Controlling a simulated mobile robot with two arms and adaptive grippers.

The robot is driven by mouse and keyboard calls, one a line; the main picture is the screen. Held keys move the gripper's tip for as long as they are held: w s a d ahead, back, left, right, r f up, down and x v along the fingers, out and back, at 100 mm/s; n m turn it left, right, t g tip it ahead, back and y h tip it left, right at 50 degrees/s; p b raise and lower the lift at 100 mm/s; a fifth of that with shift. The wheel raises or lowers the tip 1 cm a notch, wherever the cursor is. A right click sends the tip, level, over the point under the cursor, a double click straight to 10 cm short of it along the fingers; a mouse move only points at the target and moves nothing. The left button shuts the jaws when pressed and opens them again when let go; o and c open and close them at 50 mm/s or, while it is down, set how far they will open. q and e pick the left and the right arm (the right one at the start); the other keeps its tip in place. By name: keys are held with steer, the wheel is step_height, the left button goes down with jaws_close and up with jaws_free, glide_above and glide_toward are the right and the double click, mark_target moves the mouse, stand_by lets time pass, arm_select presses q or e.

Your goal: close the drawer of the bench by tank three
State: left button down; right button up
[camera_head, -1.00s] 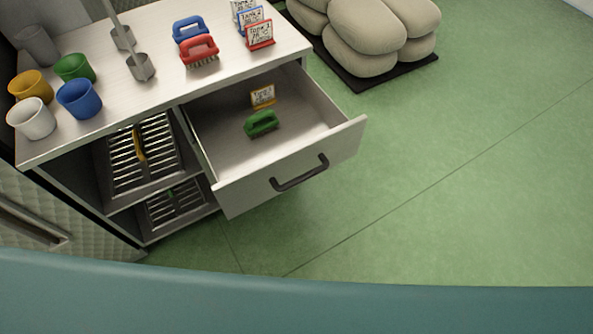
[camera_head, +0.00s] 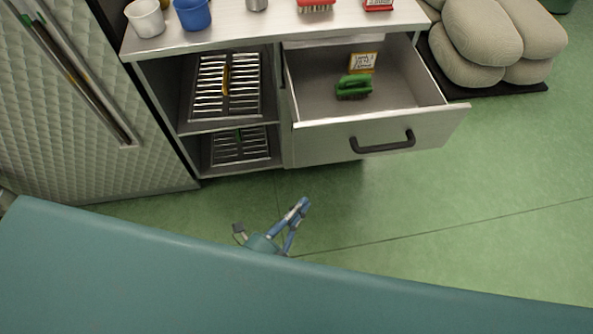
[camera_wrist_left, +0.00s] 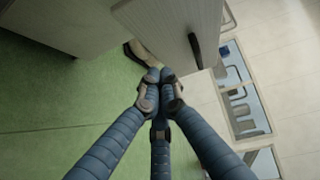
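The bench (camera_head: 225,45) has its drawer (camera_head: 310,107) pulled out, with a dark bar handle (camera_head: 383,142) on its front. A green brush (camera_head: 353,87) and a small yellow-framed card (camera_head: 362,62) lie inside the drawer. My left gripper (camera_head: 302,205) is below and left of the handle in the head view, apart from the drawer. Its fingertips come together with nothing between them. In the left wrist view, the pale drawer front (camera_wrist_left: 165,25) and its handle (camera_wrist_left: 195,50) are beyond the fingertips (camera_wrist_left: 160,76). My right gripper is not in view.
Open shelves with slatted racks (camera_head: 227,85) are left of the drawer. Cups (camera_head: 193,14) and a red brush (camera_head: 315,5) stand on the bench top. Stacked beige sacks (camera_head: 480,40) lie to the right. Green floor (camera_head: 450,220) before the drawer is clear.

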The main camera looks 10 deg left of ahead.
arm_select(q)
step_height(320, 180, up, 4)
steer(key=m+t, duration=0.1)
steer(key=m, duration=0.1)
steer(key=p, duration=0.2)
glide_toward(330, 146)
steer(key=d, duration=0.3)
steer(key=shift+n, duration=0.3)
steer(key=w, duration=0.2)
steer(key=w+a, duration=0.1)
steer(key=w, duration=0.1)
steer(key=shift+w, duration=0.35)
